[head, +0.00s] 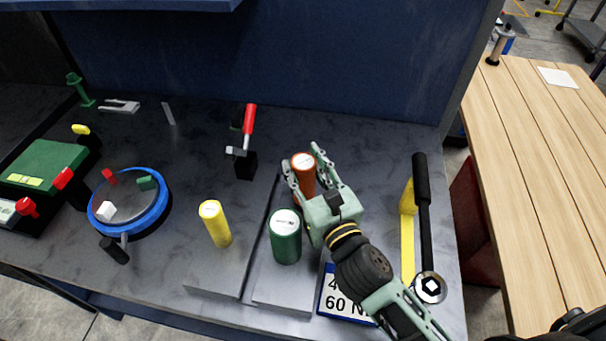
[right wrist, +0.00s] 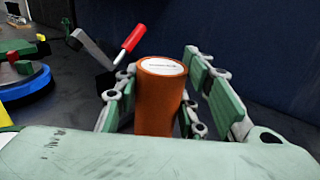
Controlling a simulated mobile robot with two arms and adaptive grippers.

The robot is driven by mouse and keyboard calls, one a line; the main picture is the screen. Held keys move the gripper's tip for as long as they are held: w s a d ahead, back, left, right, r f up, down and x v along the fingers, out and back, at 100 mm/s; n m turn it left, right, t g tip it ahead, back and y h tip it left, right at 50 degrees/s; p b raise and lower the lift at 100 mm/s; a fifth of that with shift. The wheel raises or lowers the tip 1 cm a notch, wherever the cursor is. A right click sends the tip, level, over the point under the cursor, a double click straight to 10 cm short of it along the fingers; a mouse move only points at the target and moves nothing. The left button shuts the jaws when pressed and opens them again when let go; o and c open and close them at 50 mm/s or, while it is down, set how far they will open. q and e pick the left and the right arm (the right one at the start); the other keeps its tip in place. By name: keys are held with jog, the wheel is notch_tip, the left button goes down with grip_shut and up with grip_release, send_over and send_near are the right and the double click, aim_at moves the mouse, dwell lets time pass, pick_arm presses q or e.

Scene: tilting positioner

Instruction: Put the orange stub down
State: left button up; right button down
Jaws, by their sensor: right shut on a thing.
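The orange stub (head: 303,163) is an upright cylinder with a white label on top. My right gripper (head: 305,172) is shut around it, with one finger on each side. In the right wrist view the stub (right wrist: 157,105) stands between the green-padded fingers (right wrist: 165,92). Its lower end is hidden behind the gripper body, so I cannot tell whether it touches the surface below. My left gripper is not in view.
A green cylinder (head: 286,238) stands close left of my right gripper, and a yellow cylinder (head: 216,225) further left. A red-handled clamp (head: 246,150) stands behind. A blue-rimmed turntable (head: 157,217) is at left. A black-handled wrench (head: 424,215) lies at right.

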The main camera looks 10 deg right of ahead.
jog(key=shift+f, duration=0.65)
jog(key=shift+f, duration=0.15)
jog(key=c, duration=1.4)
grip_release()
jog(key=shift+f, duration=0.1)
jog(key=shift+r, duration=0.25)
jog(key=s+b, duration=0.1)
jog(key=s, duration=0.2)
jog(key=s+d+b, duration=0.1)
jog(key=s, duration=0.2)
jog(key=s+d+b, duration=0.1)
jog(key=s+b, duration=0.1)
jog(key=s, duration=0.2)
jog(key=shift+f, duration=0.25)
jog(key=shift+s+d+r, duration=0.1)
jog(key=shift+s, duration=0.4)
jog(key=shift+s+d+r, duration=0.1)
jog(key=shift+s, duration=0.35)
